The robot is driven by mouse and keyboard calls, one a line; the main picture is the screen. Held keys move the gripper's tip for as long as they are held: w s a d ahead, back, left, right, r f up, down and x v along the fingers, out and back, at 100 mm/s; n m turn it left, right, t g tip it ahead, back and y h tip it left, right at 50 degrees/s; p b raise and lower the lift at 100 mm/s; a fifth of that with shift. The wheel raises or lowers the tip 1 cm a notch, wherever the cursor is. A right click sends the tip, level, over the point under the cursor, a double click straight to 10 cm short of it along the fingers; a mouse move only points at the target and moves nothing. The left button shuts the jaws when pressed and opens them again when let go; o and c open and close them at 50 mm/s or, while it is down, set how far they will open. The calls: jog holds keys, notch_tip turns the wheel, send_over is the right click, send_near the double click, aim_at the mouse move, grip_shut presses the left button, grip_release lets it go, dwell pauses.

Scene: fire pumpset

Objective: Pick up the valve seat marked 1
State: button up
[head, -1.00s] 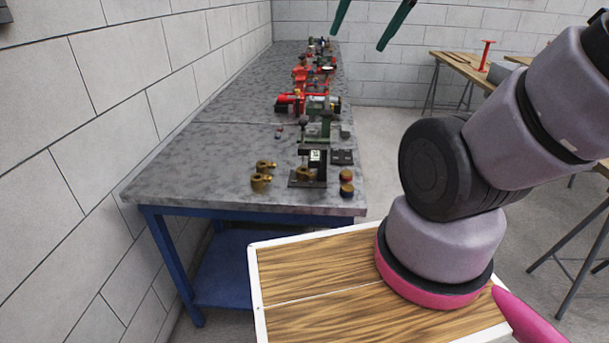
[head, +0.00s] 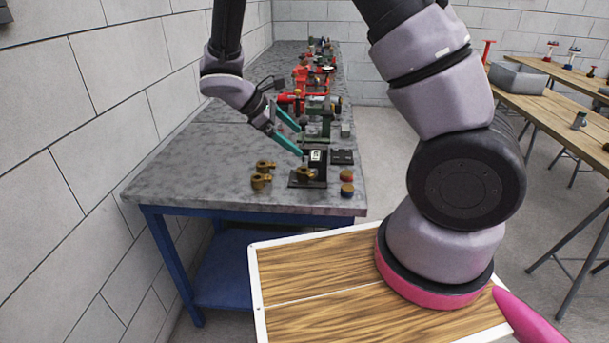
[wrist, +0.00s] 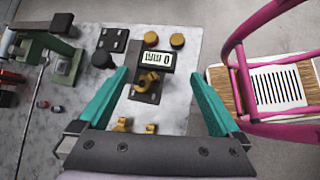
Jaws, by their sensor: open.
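No number 1 is readable on any part, so I cannot tell which is the valve seat marked 1. My gripper (head: 300,139) is open and empty, above the bench near the stand.
The grey bench (head: 190,170) runs along the left wall. A green fixture (head: 322,125), red equipment (head: 292,99) and a black block (head: 343,157) stand behind the stand. The bench's front left is clear. A wooden table (head: 545,115) stands right.

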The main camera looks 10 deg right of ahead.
aim_at(302, 173)
jog(key=a+f+n+t+h, duration=0.1)
jog(key=f+n, duration=0.1)
jog(key=f, duration=0.1)
jog(key=w+a+f+n+t+h, duration=0.1)
jog(key=a+f+n+t, duration=0.1)
jog(key=f+n, duration=0.1)
jog(key=a+f+n+t+h, duration=0.1)
jog(key=a+f+n+t, duration=0.1)
jog(key=f, duration=0.3)
jog(key=shift+w+a+n, duration=0.15)
jog(key=shift+a+n, duration=0.1)
jog(key=shift+n, duration=0.45)
jog(key=shift+h, duration=0.3)
jog(key=x, duration=0.5)
jog(key=shift+w+f, duration=0.1)
jog(key=shift+s+x, duration=0.1)
jog(key=shift+x, duration=1.25)
jog(key=shift+s+x, duration=0.15)
jog(key=shift+x, duration=1.25)
jog(key=shift+f, duration=0.2)
jog(key=shift+c, duration=0.3)
jog(key=shift+d, duration=0.1)
grip_shut()
